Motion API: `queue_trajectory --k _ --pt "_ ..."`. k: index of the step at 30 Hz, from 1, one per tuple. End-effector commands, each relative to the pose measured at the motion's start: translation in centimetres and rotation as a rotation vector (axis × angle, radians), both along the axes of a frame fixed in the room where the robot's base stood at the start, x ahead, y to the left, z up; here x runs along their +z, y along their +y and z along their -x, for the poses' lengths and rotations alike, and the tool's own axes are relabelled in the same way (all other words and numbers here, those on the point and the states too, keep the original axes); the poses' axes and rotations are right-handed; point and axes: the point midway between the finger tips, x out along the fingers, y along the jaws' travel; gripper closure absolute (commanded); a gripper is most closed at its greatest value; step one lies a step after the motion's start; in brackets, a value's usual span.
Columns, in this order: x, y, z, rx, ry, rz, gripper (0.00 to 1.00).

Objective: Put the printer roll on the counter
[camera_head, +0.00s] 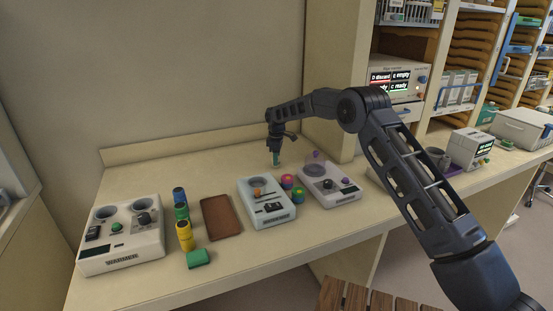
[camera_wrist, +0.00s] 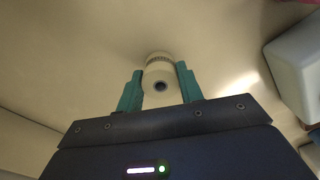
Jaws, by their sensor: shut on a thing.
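The printer roll (camera_wrist: 159,70) is a small white cylinder with a dark hole in its end, seen in the wrist view. My gripper (camera_wrist: 160,88) is shut on it, with one teal finger on either side. In the head view my gripper (camera_head: 276,161) points down over the back of the beige counter (camera_head: 150,177), behind the devices. The roll cannot be made out there. I cannot tell whether the roll touches the counter.
A white warmer (camera_head: 122,257) stands at the left. Several coloured containers (camera_head: 183,232), a brown tray (camera_head: 222,217) and two white devices (camera_head: 266,212) (camera_head: 343,193) line the counter's front. The back left of the counter is clear. A shelf unit (camera_head: 340,60) rises at the right.

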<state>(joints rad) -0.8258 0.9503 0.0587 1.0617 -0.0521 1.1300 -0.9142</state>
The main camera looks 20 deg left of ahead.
Motion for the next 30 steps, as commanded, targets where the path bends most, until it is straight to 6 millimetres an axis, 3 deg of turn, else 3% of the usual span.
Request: queue_trajectory --k 8,9,12,23,30 --pt "-0.2 0.0 0.0 -0.001 0.0 0.0 0.86" --pt "-0.3 0.0 0.0 -0.001 0.0 0.001 0.61" --pt "-0.2 0.0 0.0 -0.001 0.0 0.001 0.42" --pt "0.1 0.0 0.0 0.0 0.0 0.0 0.42" --pt "3.4 0.0 -0.1 -0.002 -0.003 -0.002 0.42"
